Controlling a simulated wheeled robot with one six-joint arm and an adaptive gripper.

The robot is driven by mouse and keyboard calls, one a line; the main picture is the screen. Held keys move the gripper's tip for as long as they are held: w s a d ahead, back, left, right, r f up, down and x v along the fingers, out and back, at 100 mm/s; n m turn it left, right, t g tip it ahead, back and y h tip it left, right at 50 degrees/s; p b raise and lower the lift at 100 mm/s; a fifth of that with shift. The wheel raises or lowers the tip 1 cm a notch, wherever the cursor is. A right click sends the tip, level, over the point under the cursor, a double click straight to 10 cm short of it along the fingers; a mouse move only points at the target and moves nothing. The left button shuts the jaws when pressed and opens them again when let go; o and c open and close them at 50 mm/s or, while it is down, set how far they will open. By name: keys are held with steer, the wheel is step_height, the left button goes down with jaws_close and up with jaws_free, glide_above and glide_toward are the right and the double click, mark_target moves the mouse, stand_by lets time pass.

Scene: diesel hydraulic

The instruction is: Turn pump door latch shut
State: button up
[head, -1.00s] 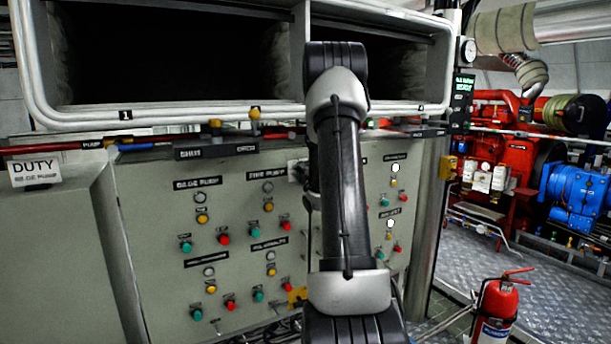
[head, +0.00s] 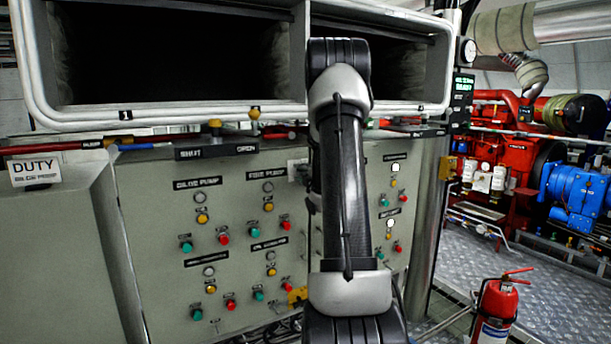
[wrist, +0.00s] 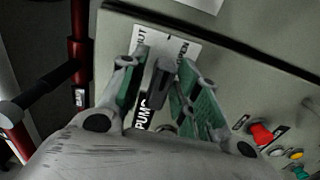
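My gripper (wrist: 163,66) is around the latch, with one green-padded finger on each side. The fingers are apart, and I see gaps beside the handle; firm contact cannot be told.
The grey panel (head: 140,200) carries several coloured buttons; a red button (wrist: 260,134) is near my right finger. A red pipe (wrist: 80,50) runs left of the gripper. A fire extinguisher (head: 495,312) stands at the right. Open floor (head: 555,300) lies beyond it.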

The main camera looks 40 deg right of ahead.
steer(key=shift+w, duration=0.15)
steer(key=shift+w+d, duration=0.1)
steer(key=shift+w, duration=0.45)
steer(key=shift+w+d+r, duration=0.1)
steer(key=shift+w+r, duration=0.15)
steer(key=shift+w, duration=0.2)
steer(key=shift+o, duration=0.5)
steer(key=shift+w, duration=0.25)
steer(key=o, duration=0.4)
steer(key=shift+w+d+f, duration=0.15)
steer(key=shift+w+d, duration=0.05)
steer(key=shift+w, duration=0.2)
steer(key=shift+o, duration=0.2)
steer(key=shift+s, duration=0.1)
steer(key=shift+c, duration=0.3)
